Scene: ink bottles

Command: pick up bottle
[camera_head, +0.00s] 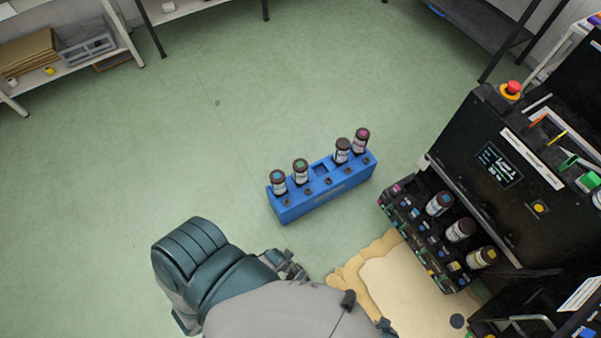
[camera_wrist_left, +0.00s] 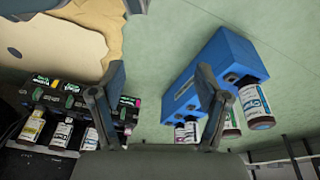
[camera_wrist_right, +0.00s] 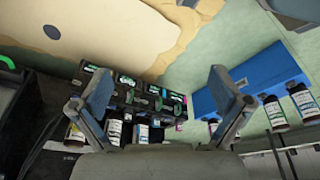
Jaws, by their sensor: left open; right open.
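A blue rack (camera_head: 325,196) stands ahead of me with several dark-capped, white-labelled bottles upright in it. They include a blue-dotted bottle (camera_head: 279,182), a green-dotted bottle (camera_head: 300,172) and a magenta-dotted bottle (camera_head: 361,141). A gap lies mid-row. The black rack on the machine holds a bottle (camera_head: 439,204), another bottle (camera_head: 460,230) and a yellow-marked bottle (camera_head: 482,258). My left gripper (camera_wrist_left: 160,95) is open and empty; its right finger overlaps the blue rack (camera_wrist_left: 235,52) in its view. My right gripper (camera_wrist_right: 160,85) is open and empty, with the black rack (camera_wrist_right: 135,90) behind its fingers.
The black machine (camera_head: 505,160) with a red knob (camera_head: 514,87) stands at the right. A tan, ragged-edged surface (camera_head: 405,285) lies in front of it. Shelves (camera_head: 75,62) stand at the far left. Green surface around the blue rack is clear.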

